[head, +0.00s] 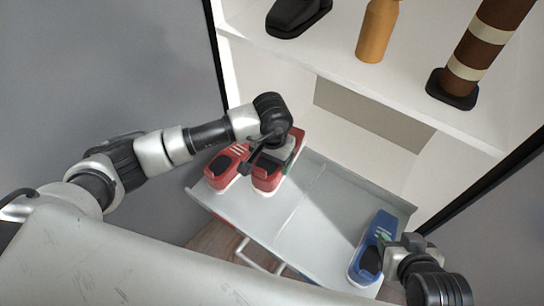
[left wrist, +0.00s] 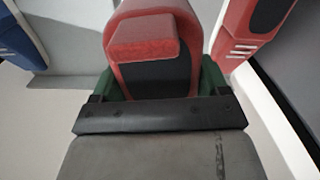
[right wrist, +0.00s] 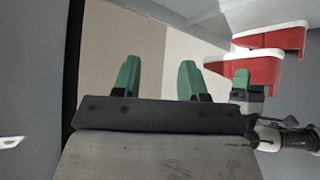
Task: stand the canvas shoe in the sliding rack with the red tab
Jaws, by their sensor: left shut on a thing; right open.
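A red shoe (head: 266,180) with a white sole and black opening is held in my left gripper (head: 276,150). The left wrist view shows the green fingers on both sides of this red shoe (left wrist: 150,45). It is over or on the left part of the grey sliding rack (head: 320,200); I cannot tell whether it touches. A matching red shoe (head: 226,168) is just left of it, on the rack. My right gripper (head: 385,240) is open beside the blue shoe (head: 364,264); its fingers (right wrist: 160,80) are empty. I cannot make out the red tab clearly.
Dark-edged cabinet sides flank the opening. The middle of the rack is bare.

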